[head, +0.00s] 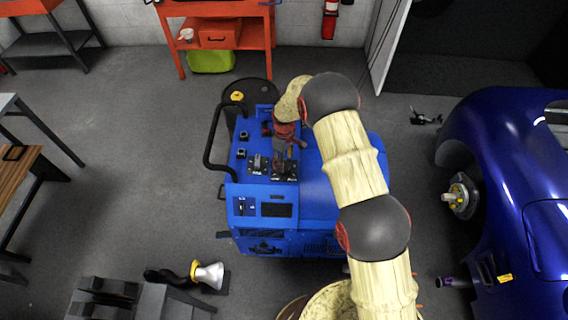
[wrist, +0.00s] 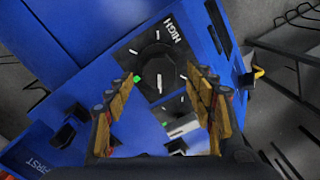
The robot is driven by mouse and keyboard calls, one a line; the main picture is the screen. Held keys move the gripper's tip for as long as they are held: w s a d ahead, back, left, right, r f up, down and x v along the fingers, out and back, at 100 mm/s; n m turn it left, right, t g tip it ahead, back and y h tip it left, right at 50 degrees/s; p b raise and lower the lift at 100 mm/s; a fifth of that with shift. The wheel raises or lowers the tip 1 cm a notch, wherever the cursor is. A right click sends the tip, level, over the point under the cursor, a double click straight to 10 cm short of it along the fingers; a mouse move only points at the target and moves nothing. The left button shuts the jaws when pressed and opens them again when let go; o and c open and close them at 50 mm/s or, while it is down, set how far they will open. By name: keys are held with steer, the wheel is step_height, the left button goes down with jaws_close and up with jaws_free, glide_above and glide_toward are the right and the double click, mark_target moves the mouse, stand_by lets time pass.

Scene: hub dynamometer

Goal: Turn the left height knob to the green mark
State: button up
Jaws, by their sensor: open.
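The blue machine (head: 310,185) stands mid-floor with two dark dial plates on its top, a left one (head: 257,164) and a right one (head: 286,168). My gripper (head: 288,153) is over this panel, close to the right plate. In the wrist view a black knob (wrist: 155,65) with a white pointer line sits on a dial marked HIGH. A green mark (wrist: 137,79) lies left of the knob, apart from the pointer. My open gripper (wrist: 160,77) has its fingers on either side of this knob in the picture; contact cannot be told. A second dial (wrist: 178,126) is partly hidden below.
A black handrail (head: 212,135) runs along the machine's left side. Two small black parts (head: 242,144) stand on the panel's left. A blue car body (head: 510,190) is at the right. An orange bench (head: 215,30) stands behind.

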steer(key=shift+f, duration=1.4)
steer(key=shift+c, duration=1)
steer(key=c, duration=1)
